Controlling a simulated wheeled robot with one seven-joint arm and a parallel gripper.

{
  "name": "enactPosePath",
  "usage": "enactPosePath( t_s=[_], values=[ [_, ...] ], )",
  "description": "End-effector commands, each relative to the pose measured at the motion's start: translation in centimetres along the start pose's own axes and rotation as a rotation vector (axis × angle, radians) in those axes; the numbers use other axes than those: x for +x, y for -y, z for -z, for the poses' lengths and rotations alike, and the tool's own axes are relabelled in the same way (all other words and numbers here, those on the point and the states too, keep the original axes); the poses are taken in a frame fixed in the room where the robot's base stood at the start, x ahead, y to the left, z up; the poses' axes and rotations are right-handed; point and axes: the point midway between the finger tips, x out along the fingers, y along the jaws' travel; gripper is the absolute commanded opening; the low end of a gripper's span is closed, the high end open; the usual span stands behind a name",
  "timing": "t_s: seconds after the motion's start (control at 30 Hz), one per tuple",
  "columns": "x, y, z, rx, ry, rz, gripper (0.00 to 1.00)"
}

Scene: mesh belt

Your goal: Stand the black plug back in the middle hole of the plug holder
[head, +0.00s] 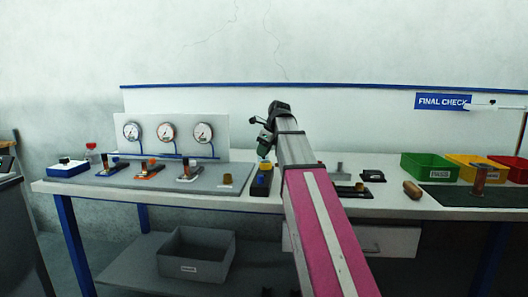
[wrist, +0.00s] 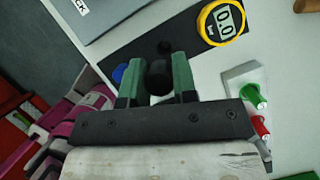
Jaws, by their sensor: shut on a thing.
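My gripper (wrist: 156,72) is shut on the black plug (wrist: 157,80), whose round dark end shows between the two green fingers in the wrist view. In the head view my gripper (head: 265,143) is above the dark plug holder (head: 260,191) on the bench. The plug holder also shows as a dark strip in the wrist view (wrist: 190,50). A blue plug (wrist: 118,73) is beside the left finger, and a dark round spot (wrist: 164,46), seemingly a hole, lies just beyond the held plug. How far the plug is above the holder cannot be told.
A yellow-rimmed digital gauge (wrist: 221,22) is at the strip's far end. A pale block with green (wrist: 252,96) and red parts is to the right. A grey board (head: 160,190) lies left of the holder. Green (head: 430,167) and yellow bins stand at the right.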

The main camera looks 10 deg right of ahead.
Motion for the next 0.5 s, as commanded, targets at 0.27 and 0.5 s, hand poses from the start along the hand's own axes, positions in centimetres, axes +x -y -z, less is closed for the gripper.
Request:
enactPosePath(
  t_s=[0.27,0.5],
  values=[
    [0.8,0.0,0.3,-0.001,0.000,0.000,0.04],
    [2.5,-0.1,1.1,0.000,-0.001,-0.002,0.04]
  ],
)
